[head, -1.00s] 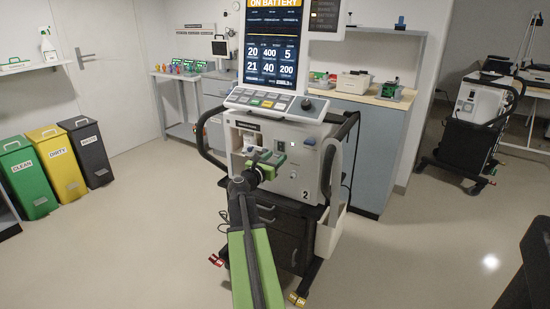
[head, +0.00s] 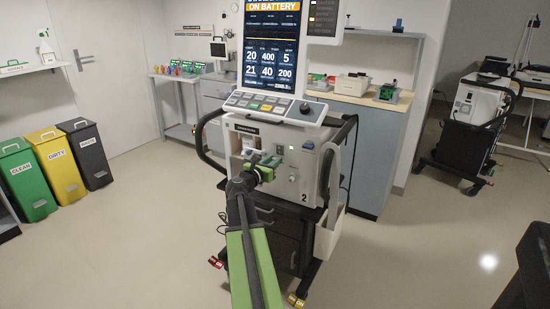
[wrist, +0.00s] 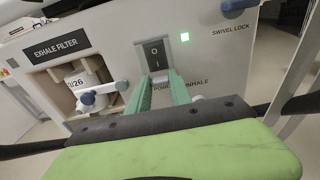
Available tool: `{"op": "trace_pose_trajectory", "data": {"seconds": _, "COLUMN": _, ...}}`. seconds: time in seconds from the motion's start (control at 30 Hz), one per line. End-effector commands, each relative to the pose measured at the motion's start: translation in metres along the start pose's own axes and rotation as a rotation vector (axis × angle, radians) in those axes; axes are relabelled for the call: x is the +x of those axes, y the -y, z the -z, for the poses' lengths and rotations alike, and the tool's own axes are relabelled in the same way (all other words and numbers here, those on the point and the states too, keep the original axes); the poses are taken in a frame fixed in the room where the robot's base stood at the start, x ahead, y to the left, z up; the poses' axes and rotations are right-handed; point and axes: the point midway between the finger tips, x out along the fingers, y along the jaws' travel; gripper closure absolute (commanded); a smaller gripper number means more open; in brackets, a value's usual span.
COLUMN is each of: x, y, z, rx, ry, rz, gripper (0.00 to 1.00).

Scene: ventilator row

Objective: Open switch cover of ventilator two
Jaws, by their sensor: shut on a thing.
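Ventilator two (head: 290,165) stands in the middle of the head view, marked with a 2 on its front. Its dark rocker switch (wrist: 154,55), marked O and I, sits in a pale surround on the front panel, beside a green light. My gripper (wrist: 162,80) has its two green fingers at the lower edge of the switch, shut on a small pale piece there that looks like the switch cover. The cover's outline is hard to make out, and the fingers hide part of it. In the head view my gripper (head: 268,163) is against the panel.
The exhale filter bay (wrist: 85,85) with a blue knob lies left of the switch. The blue swivel lock (wrist: 238,6) is at upper right. A dark push rail (head: 203,140) curves around the ventilator. Open floor lies on both sides.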

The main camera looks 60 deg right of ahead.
Motion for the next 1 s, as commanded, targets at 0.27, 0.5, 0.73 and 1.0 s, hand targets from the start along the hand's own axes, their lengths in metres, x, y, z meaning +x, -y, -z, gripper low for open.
{"op": "trace_pose_trajectory", "data": {"seconds": 0.27, "x": -0.013, "y": 0.002, "z": -0.024, "rx": 0.003, "ry": -0.203, "rz": 0.005, "gripper": 1.0}}
{"op": "trace_pose_trajectory", "data": {"seconds": 0.5, "x": -0.021, "y": 0.001, "z": -0.036, "rx": 0.002, "ry": -0.431, "rz": 0.005, "gripper": 1.0}}
{"op": "trace_pose_trajectory", "data": {"seconds": 0.73, "x": -0.026, "y": 0.0, "z": -0.048, "rx": 0.001, "ry": -0.649, "rz": 0.004, "gripper": 1.0}}
{"op": "trace_pose_trajectory", "data": {"seconds": 1.0, "x": -0.029, "y": -0.001, "z": -0.062, "rx": 0.0, "ry": -0.905, "rz": 0.002, "gripper": 1.0}}
